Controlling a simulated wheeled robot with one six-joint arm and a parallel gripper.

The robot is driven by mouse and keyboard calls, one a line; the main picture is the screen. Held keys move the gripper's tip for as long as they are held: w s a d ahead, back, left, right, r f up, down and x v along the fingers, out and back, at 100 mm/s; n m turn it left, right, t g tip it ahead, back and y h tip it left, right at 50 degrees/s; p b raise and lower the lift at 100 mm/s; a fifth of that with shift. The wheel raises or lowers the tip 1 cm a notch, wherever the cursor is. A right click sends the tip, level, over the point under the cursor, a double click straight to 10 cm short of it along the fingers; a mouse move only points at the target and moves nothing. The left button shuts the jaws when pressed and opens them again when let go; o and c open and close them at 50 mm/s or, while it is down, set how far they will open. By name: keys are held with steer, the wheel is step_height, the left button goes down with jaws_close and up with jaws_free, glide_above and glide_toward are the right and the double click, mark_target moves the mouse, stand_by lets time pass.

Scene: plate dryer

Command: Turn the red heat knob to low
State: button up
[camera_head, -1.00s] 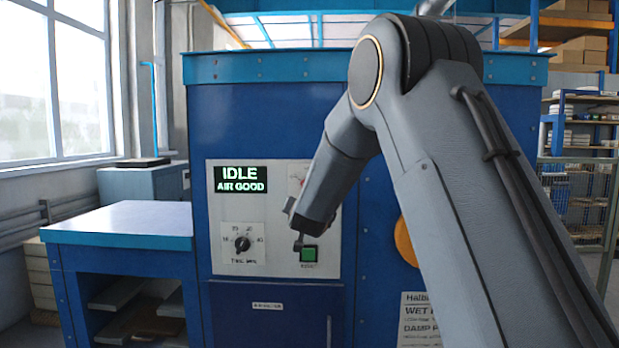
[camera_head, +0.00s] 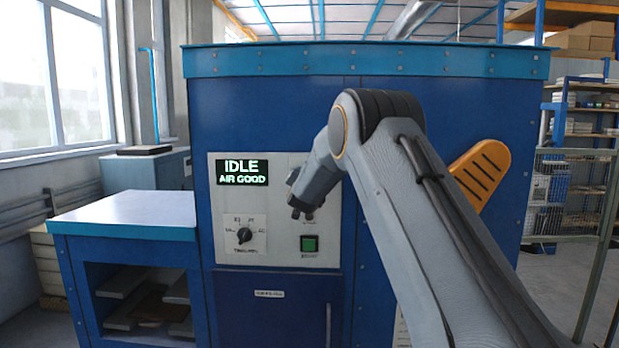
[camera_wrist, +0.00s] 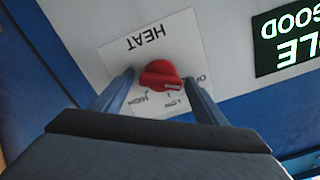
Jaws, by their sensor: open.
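The red heat knob (camera_wrist: 160,75) sits on a white plate marked HEAT (camera_wrist: 180,45) in the wrist view, which shows the panel upside down. OFF, LOW and HIGH marks are partly visible around it. A pale mark on the knob's grip is at its lower right in that view; I cannot tell exactly which label it points to. My gripper (camera_wrist: 160,93) is open, one finger on each side of the knob. I cannot tell if they touch it. In the head view my gripper (camera_head: 303,211) is in front of the panel and the red knob is hidden.
The display (camera_head: 242,172) reads IDLE, AIR GOOD. A black timer dial (camera_head: 244,235) and a green button (camera_head: 309,243) are below on the panel. A side table (camera_head: 125,212) stands left of the dryer.

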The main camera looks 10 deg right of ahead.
steer(key=shift+w, duration=0.1)
steer(key=c, duration=1.1)
steer(key=shift+o, duration=0.2)
steer(key=shift+f+m+b, duration=0.15)
steer(key=shift+m+b, duration=0.25)
steer(key=shift+b, duration=0.4)
steer(key=m+b, duration=0.1)
steer(key=b, duration=0.1)
steer(key=m+b, duration=0.1)
steer(key=b, duration=0.2)
steer(key=shift+d+f+m, duration=0.1)
steer(key=shift+f+m, duration=0.1)
steer(key=shift+m, duration=0.2)
steer(key=m+b, duration=0.3)
steer(key=b, duration=0.2)
steer(key=shift+f+m+b, duration=0.1)
steer(key=shift+m+b, duration=0.2)
steer(key=m+b, duration=0.4)
steer(key=b, duration=0.1)
steer(key=shift+m+b, duration=0.3)
steer(key=shift+b, duration=0.1)
